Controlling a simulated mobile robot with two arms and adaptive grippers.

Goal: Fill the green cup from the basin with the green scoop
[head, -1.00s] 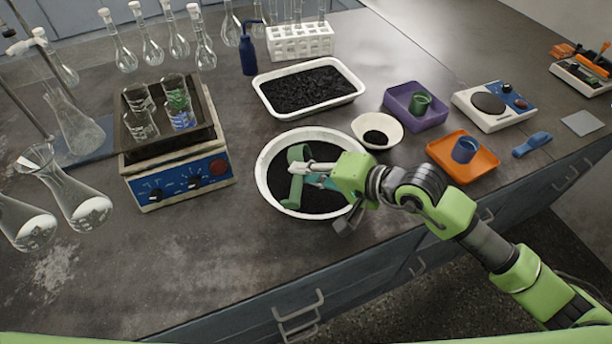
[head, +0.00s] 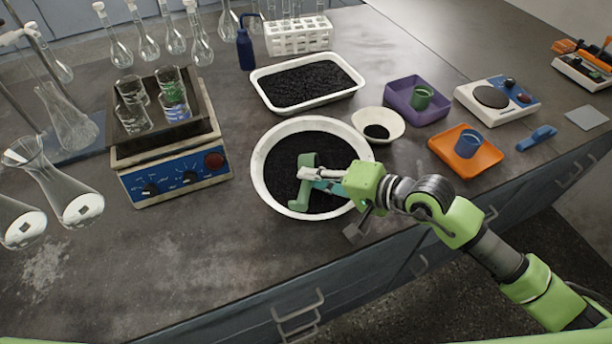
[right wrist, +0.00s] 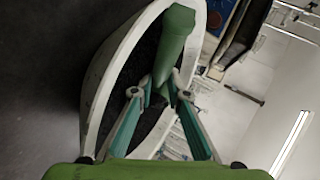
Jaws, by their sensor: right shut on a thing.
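The green scoop (head: 304,190) is in my right gripper (head: 318,179), over the round white basin (head: 262,183) of black granules. In the right wrist view the scoop (right wrist: 176,42) runs up from between the fingertips (right wrist: 155,92), with the basin's white rim (right wrist: 98,95) around it. I cannot tell how deep the scoop sits or whether it holds granules. The green cup (head: 420,98) stands upright in a purple tray (head: 402,110), to the right of and behind the basin. My left gripper is not in view.
A small white bowl (head: 392,117) with dark granules stands between basin and purple tray. A rectangular white tray (head: 264,99) of black granules lies behind the basin. An orange tray (head: 484,165) with a blue cup (head: 468,143) is at right. A shaker (head: 150,185) with beakers is at left.

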